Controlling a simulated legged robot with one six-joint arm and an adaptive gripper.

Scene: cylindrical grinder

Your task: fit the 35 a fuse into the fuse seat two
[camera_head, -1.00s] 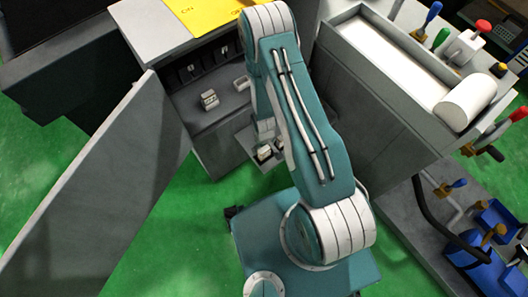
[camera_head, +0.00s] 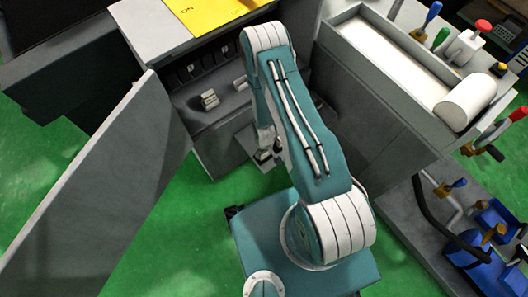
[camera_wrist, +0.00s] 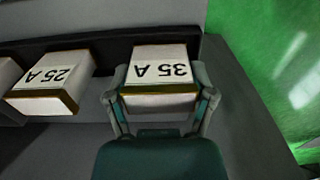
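In the wrist view, the 35 A fuse (camera_wrist: 161,72) is a white block with a brass-coloured strip along its near edge and its label upside down. My gripper (camera_wrist: 160,92) has one finger on each side of it, very close to its side faces. Whether the fingers press on the fuse or leave thin gaps, I cannot tell. In the head view, my gripper (camera_head: 266,153) is low in front of the open cabinet, partly hidden by my arm. Fuse seat two cannot be identified; dark seats (camera_head: 188,73) line the cabinet's back wall.
A 25 A fuse (camera_wrist: 44,88) stands left of the 35 A fuse, with part of another beyond it. A pale block (camera_head: 209,99) sits on the cabinet shelf. The open cabinet door (camera_head: 95,190) stands to the left, and the grey machine body (camera_head: 365,105) to the right.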

